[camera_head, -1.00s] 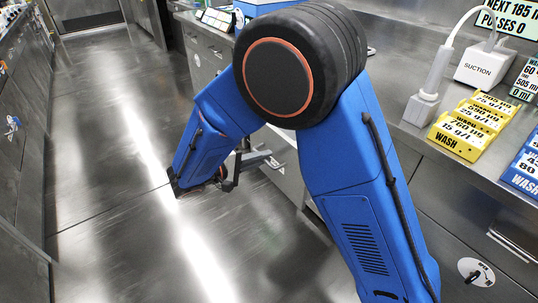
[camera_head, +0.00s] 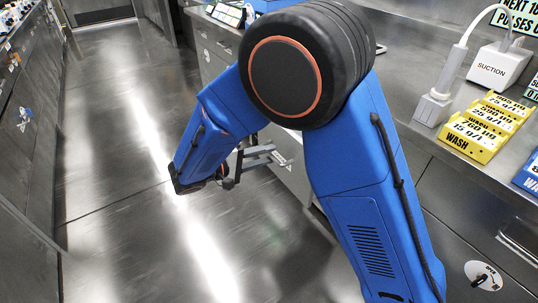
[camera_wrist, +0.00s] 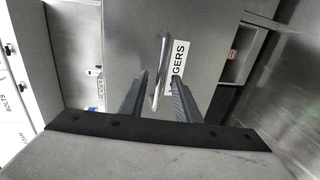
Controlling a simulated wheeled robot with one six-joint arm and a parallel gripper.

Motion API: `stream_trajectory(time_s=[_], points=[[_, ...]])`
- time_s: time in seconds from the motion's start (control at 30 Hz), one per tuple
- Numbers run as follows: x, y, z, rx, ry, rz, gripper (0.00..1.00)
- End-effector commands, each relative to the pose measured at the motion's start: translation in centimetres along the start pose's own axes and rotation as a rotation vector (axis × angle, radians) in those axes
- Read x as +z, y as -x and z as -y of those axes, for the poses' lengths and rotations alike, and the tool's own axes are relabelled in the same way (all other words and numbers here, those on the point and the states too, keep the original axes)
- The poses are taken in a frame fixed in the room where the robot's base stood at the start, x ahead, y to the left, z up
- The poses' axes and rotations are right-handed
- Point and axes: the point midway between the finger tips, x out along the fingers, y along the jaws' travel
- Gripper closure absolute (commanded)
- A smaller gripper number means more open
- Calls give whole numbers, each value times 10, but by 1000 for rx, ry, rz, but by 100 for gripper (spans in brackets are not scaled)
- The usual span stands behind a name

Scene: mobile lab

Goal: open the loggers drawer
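The loggers drawer front (camera_wrist: 130,35) fills the middle of the wrist view, grey and closed as far as I can see. Its white label (camera_wrist: 180,62) is partly covered and reads "GERS". A shiny bar handle (camera_wrist: 165,50) stands out from the front. My gripper (camera_wrist: 159,80) is open, with one dark finger on each side of the handle in the picture. I see no contact between fingers and handle, and how deep the handle sits between them is unclear. In the head view my gripper (camera_head: 250,165) is low beside the bench's drawer fronts, partly hidden by my arm.
An open compartment (camera_wrist: 238,55) lies right of the drawer in the wrist view. The bench top holds a suction unit (camera_head: 498,68) and yellow wash signs (camera_head: 488,127). Another drawer handle (camera_head: 518,248) is at lower right. The aisle floor (camera_head: 120,240) is clear.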

Motion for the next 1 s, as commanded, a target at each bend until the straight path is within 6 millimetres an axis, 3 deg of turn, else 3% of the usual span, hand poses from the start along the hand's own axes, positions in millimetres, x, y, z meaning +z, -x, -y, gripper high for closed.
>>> stream_trajectory(time_s=[0.6,0.8,1.0], points=[[0,121,1,-2,1,-3,70],[0,147,1,-1,2,-1,70],[0,157,1,-1,1,0,70]])
